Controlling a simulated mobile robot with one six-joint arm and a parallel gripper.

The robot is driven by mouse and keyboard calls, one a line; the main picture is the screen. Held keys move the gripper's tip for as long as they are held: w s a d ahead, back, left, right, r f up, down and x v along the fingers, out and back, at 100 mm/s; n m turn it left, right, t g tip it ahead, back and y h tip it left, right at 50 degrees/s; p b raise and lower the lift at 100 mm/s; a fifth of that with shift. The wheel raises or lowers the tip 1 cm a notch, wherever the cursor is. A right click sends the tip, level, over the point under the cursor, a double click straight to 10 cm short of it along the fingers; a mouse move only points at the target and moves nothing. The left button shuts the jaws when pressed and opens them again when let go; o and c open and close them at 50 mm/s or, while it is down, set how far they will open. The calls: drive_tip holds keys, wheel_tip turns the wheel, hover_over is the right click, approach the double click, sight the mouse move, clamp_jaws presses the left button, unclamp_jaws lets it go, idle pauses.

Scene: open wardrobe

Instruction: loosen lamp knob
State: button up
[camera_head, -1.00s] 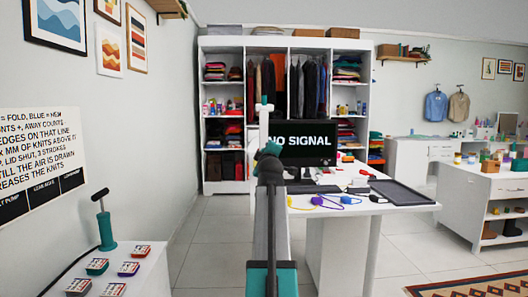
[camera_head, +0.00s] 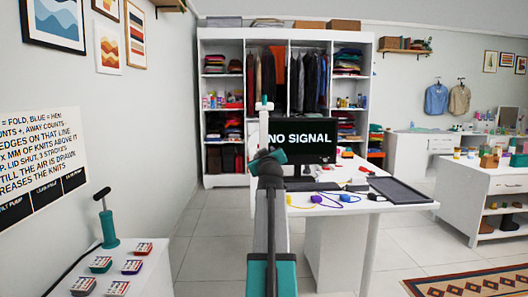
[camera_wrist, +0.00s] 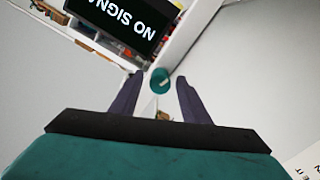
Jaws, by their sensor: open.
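My gripper (camera_wrist: 159,79) is open in the wrist view, its two dark fingers apart with nothing held. A small round teal piece (camera_wrist: 161,82) shows between and beyond the fingertips; it may be the lamp knob, but I cannot tell. In the head view a white post (camera_head: 264,125) with a teal band near its top stands at the desk's left end, beside the monitor. It may be the lamp stand. My arm hides its lower part, and my fingers are not visible in that view.
The white desk (camera_head: 400,207) holds a monitor (camera_head: 301,139) reading NO SIGNAL, a dark tray (camera_head: 399,191) and small coloured items. An open wardrobe (camera_head: 241,87) stands behind. A white table at left carries a teal pump (camera_head: 107,228). Bare floor lies between them.

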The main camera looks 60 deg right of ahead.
drive_tip(key=shift+m+p, duration=1.45)
drive_tip(key=shift+m, duration=1.05)
clamp_jaws()
drive_tip(key=shift+n+b, duration=1.3)
drive_tip(key=shift+n, duration=0.2)
drive_tip(key=shift+n+b, duration=0.4)
drive_tip(key=shift+n, duration=0.2)
drive_tip(key=shift+n+b, duration=3.45)
drive_tip(key=shift+n, duration=3.15)
